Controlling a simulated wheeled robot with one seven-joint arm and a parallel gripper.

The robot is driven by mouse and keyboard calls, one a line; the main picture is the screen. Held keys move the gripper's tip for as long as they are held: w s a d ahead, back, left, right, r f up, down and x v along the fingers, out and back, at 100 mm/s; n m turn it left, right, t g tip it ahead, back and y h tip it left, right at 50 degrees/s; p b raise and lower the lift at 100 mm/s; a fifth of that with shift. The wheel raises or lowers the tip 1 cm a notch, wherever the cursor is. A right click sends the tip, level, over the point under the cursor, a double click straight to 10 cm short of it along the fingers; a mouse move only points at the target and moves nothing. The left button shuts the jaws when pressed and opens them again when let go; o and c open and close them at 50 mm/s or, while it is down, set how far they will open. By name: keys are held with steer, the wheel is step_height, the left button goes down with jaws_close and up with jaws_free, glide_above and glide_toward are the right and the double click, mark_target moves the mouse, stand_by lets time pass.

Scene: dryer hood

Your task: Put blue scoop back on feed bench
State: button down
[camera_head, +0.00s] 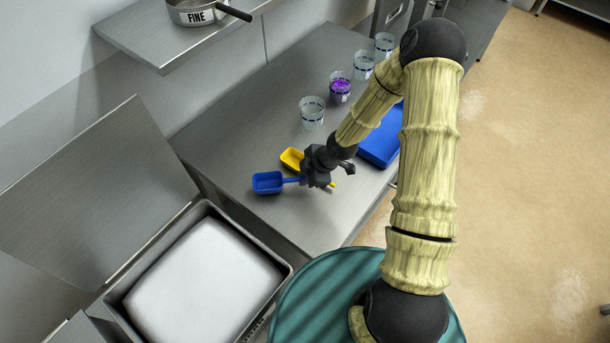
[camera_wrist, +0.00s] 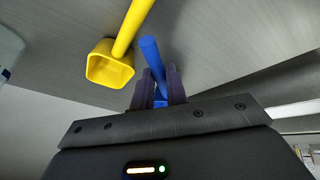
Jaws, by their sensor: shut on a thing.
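The blue scoop (camera_head: 267,182) shows in the head view with its bowl left of my gripper (camera_head: 318,172), over the left end of the steel bench (camera_head: 240,130). My gripper is shut on its handle. In the wrist view the blue handle (camera_wrist: 151,57) stands between the two dark fingers of my gripper (camera_wrist: 159,85); the bowl is out of sight there. I cannot tell whether the scoop touches the bench. A yellow scoop (camera_head: 291,158) lies on the bench right beside it, partly behind my gripper; it also shows in the wrist view (camera_wrist: 109,68).
Several clear cups, one (camera_head: 312,112) nearest, stand along the bench; one holds purple stuff (camera_head: 340,88). A blue tray (camera_head: 378,148) lies behind my arm. An open steel bin (camera_head: 275,270) with white contents is at lower left. A shelf (camera_head: 160,45) with a pan (camera_head: 196,14) hangs above.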

steer(key=shift+f+b, duration=0.55)
steer(key=shift+f, duration=0.05)
steer(key=c, duration=1.4)
jaws_free()
steer(key=shift+r, duration=0.1)
steer(key=shift+r+p, duration=0.6)
steer(key=v, duration=1.2)
steer(key=shift+p, duration=0.35)
